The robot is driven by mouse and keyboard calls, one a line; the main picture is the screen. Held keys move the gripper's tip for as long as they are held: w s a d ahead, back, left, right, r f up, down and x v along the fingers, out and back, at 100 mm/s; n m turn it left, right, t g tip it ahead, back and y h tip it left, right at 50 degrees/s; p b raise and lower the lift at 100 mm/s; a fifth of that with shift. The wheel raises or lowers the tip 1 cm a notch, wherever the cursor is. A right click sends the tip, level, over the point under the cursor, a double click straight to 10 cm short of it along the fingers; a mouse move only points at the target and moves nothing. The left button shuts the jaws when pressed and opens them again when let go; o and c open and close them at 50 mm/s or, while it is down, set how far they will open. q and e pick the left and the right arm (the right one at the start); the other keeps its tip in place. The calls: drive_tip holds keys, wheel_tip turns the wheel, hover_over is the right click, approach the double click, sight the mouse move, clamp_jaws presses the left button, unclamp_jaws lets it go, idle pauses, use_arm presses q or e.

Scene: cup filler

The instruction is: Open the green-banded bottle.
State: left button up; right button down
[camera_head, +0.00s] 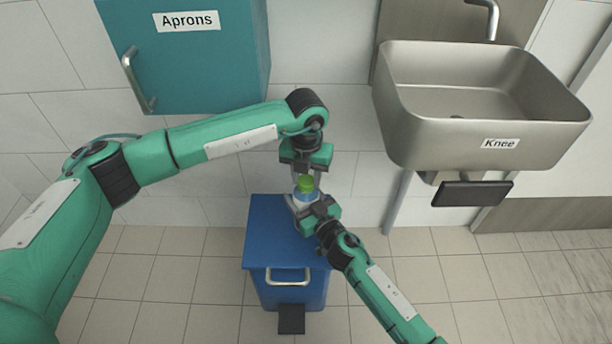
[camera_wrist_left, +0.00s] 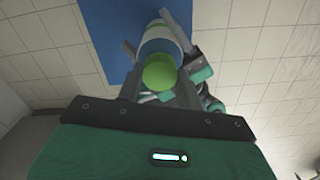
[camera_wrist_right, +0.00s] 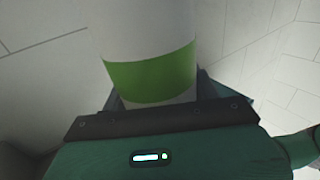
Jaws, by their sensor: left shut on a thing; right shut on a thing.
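The bottle is a white cylinder with a green band (camera_wrist_right: 152,76) in the right wrist view. Its green cap (camera_head: 305,184) shows in the head view, and also in the left wrist view (camera_wrist_left: 160,73). My left gripper (camera_head: 307,180) comes from above and is shut on the cap, a finger on each side. My right gripper (camera_head: 305,203) is shut on the bottle's body below the cap, its fingers on either side in the right wrist view (camera_wrist_right: 157,95). The bottle is held in the air above the blue bin. The cap is out of the right wrist view.
The blue bin (camera_head: 265,235) with a handle and dark pedal stands on the tiled floor below. A teal cabinet (camera_head: 200,60) marked Aprons is at the upper left. A steel sink (camera_head: 430,130) marked Knee, with a black knee pad (camera_head: 472,193), is at the right.

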sight(306, 180)
use_arm(q)
drive_tip(key=n, duration=0.3)
drive_tip(key=shift+r, duration=0.15)
idle(0.6)
drive_tip(key=shift+r, duration=0.95)
drive_tip(key=shift+r, duration=2.05)
use_arm(e)
drive_tip(key=shift+c, duration=1.5)
unclamp_jaws()
drive_tip(key=shift+s, duration=0.1)
